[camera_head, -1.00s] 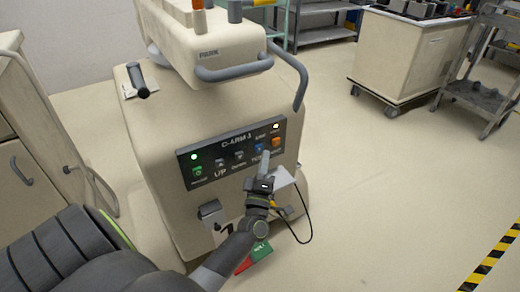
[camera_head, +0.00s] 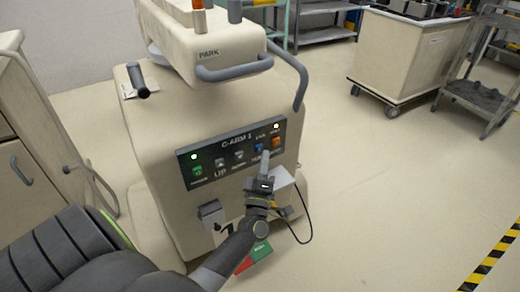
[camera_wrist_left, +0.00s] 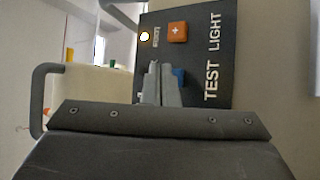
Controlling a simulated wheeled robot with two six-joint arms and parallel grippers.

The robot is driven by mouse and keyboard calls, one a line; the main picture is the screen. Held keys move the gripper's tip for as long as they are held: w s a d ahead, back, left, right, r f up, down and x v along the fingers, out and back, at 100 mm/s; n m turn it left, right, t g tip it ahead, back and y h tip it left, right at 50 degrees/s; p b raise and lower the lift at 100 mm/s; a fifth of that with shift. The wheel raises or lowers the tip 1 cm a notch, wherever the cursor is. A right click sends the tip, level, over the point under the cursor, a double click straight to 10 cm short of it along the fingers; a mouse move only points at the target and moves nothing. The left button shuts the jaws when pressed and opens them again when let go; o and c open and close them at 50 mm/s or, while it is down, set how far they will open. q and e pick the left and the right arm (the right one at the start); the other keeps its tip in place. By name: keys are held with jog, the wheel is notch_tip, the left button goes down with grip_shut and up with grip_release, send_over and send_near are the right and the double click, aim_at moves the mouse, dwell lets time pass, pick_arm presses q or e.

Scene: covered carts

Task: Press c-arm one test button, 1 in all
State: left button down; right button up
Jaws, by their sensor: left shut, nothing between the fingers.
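The beige C-arm cart stands in front of me with a dark control panel (camera_head: 228,157) labelled C-ARM 1. The blue button (camera_head: 258,148) is beside the word TEST; it also shows in the left wrist view (camera_wrist_left: 179,76), partly hidden by my fingers. The orange button (camera_head: 277,144) beside it lines up with the word LIGHT. My left gripper (camera_head: 265,156) is shut and empty, its fingertips right at the blue button. In the left wrist view, I cannot tell whether the fingertips touch it. My right gripper is not in view.
The panel also has a green button (camera_head: 197,171) and grey UP and down buttons. A green light and a white light glow on it. A grey handle (camera_head: 235,68) juts out above.

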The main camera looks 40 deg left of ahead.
pick_arm(q)
jog(key=shift+a, duration=0.15)
jog(key=shift+w+a, duration=0.15)
jog(key=shift+a, duration=0.1)
jog(key=shift+a, duration=0.15)
dwell(0.7)
jog(key=shift+w+a, duration=0.2)
jog(key=shift+a, duration=0.1)
dwell(0.6)
jog(key=shift+s+d, duration=0.4)
jog(key=shift+d, duration=0.45)
